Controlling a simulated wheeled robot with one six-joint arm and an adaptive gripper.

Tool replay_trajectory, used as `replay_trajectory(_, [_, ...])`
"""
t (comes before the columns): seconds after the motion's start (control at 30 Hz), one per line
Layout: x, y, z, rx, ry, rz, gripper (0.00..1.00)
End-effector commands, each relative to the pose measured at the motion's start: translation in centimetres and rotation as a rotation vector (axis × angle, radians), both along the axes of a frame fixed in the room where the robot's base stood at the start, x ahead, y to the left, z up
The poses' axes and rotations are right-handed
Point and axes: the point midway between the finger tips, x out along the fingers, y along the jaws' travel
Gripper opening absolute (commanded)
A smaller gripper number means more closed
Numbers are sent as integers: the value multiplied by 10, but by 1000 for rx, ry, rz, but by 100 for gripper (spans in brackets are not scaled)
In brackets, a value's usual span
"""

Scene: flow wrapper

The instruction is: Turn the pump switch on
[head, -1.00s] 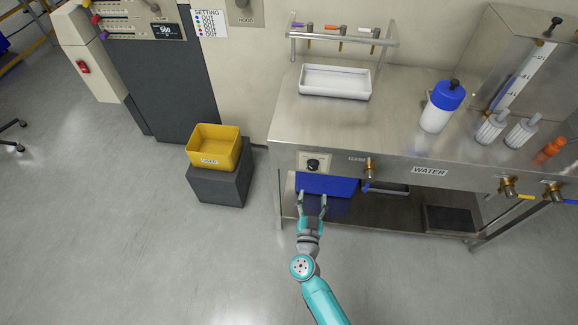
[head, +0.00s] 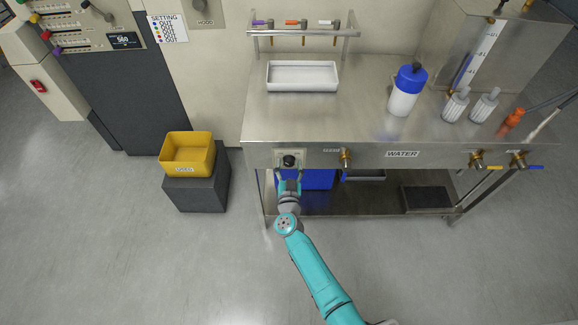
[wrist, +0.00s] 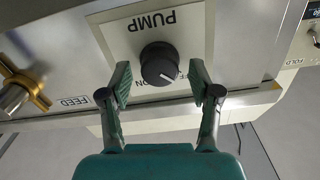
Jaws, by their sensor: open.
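The pump switch (wrist: 159,64) is a round black knob with a light pointer line, on a pale plate labelled PUMP. In the wrist view it appears upside down, its pointer line aimed toward the lower right. In the head view the knob (head: 289,160) sits on the front panel at the left end of the steel bench. My gripper (wrist: 159,84) is open, with one finger on each side of the knob and visible gaps to it. In the head view my gripper (head: 289,175) is just below and in front of the knob. Whether the fingertips reach the knob's depth is unclear.
A brass valve (head: 346,158) is right of the switch on the same panel. A blue bin (head: 320,179) is on the shelf below. A yellow bin (head: 188,155) on a dark block stands left of the bench. The floor in front is clear.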

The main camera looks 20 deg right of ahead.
Motion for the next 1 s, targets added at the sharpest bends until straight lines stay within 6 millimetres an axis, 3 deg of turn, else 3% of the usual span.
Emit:
replay_trajectory(0.23, [0,0,0,0,0,0,63])
replay_trajectory(0.4, [0,0,0,0,0,0,20])
replay_trajectory(0.47, [0,0,0,0,0,0,5])
replay_trajectory(0.5, [0,0,0,-1,0,0,3])
replay_trajectory(1.0, [0,-1,0,125,-40,0,3])
